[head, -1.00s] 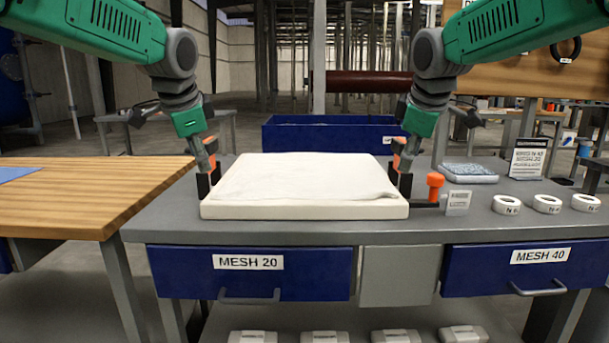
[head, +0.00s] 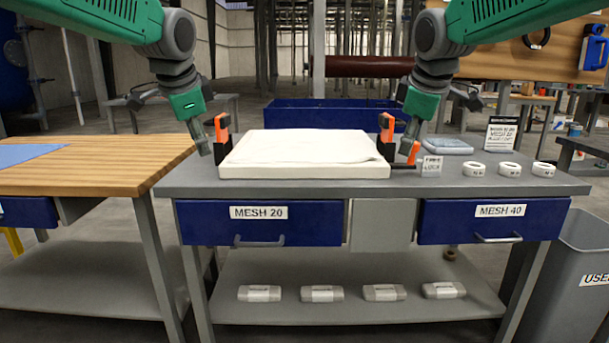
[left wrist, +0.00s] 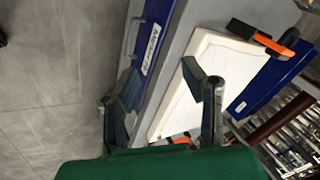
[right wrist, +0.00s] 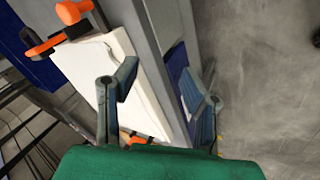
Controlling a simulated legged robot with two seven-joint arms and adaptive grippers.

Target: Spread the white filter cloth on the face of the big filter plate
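The big white filter plate (head: 300,172) lies flat on the grey bench. The white filter cloth (head: 310,146) lies over its top face; a wavy edge line shows at the front right, and white on white makes its full outline hard to tell. Black-and-orange clamps stand at the plate's left side (head: 222,138) and right side (head: 386,135). My left gripper (head: 203,138) is beside the plate's left side, its fingers apart and empty in the left wrist view (left wrist: 165,95). My right gripper (head: 412,135) is by the right clamp, fingers apart and empty in the right wrist view (right wrist: 162,95).
An orange-knobbed latch (head: 413,153) with a small sign (head: 432,166) sits right of the plate. White rings (head: 509,169) and a bluish pad (head: 447,146) are on the bench's right. A blue bin (head: 330,113) stands behind. A wooden table (head: 90,170) is at left.

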